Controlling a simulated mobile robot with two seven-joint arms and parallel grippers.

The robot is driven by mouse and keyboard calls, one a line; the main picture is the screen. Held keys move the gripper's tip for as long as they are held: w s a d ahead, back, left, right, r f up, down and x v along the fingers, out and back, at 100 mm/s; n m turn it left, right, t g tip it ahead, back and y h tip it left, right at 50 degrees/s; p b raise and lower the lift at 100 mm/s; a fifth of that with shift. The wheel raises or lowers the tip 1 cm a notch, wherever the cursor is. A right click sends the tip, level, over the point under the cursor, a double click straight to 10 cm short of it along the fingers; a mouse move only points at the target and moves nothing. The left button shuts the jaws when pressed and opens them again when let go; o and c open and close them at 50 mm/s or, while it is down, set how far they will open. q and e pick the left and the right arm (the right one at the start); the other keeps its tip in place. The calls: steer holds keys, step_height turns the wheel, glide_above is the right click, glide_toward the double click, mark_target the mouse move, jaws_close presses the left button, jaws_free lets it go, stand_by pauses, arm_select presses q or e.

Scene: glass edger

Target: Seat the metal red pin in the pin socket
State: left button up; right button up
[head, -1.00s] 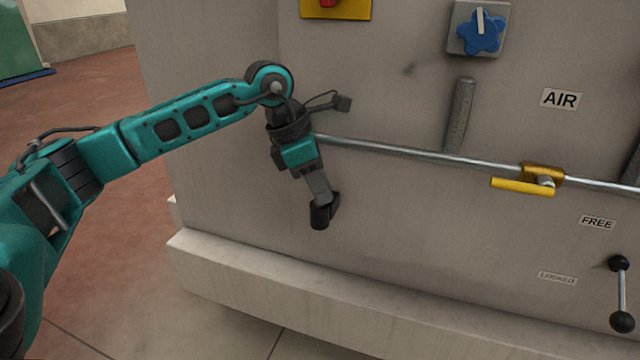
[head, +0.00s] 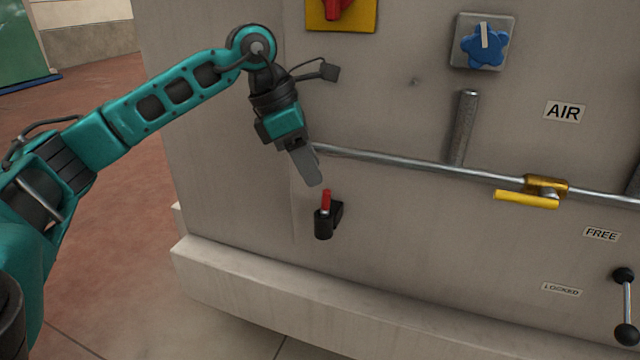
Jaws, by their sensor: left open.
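The red pin (head: 326,200) stands upright in the black pin socket (head: 324,224) on the front of the grey machine. Only its upper part shows above the socket's rim; the lower part is hidden inside. My left gripper (head: 315,182) is open and empty, just above and to the left of the pin, apart from it. One finger hides most of the other. My right gripper is not in the head view.
A metal pipe (head: 400,161) with a yellow valve handle (head: 526,199) runs across the machine (head: 400,260). A blue knob (head: 485,46) and a red switch on a yellow plate (head: 360,16) sit higher. A black-knobbed lever (head: 626,305) is at the right. A ledge juts out below.

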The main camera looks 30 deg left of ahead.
arm_select(q)
steer(key=v, duration=0.5)
steer(key=s+d+f+n+t+h, duration=0.1)
steer(key=d+f+n+h, duration=0.35)
steer(key=d+h, duration=0.55)
steer(key=d+f+n+t+h, duration=0.1)
steer(key=d+f+n+h, duration=0.35)
steer(key=d, duration=1.05)
steer(key=a+f+n+t+y, duration=0.35)
steer(key=f+n+t, duration=0.25)
steer(key=n, duration=0.6)
steer(key=a+f+n+t+y, duration=0.2)
steer(key=f+n+t+y, duration=0.35)
steer(key=n, duration=0.55)
steer(key=s+a+f+n+g+y, duration=0.1)
steer(key=s+f+n+g+y, duration=0.1)
steer(key=s+f+n, duration=0.3)
steer(key=s+a+f+n+g+y, duration=0.2)
steer(key=s+f+n+y, duration=0.3)
steer(key=f, duration=0.9)
steer(key=s+n+g, duration=0.1)
steer(key=s, duration=0.2)
steer(key=shift+s+a+f+g, duration=0.2)
steer(key=shift+s+a+g, duration=0.15)
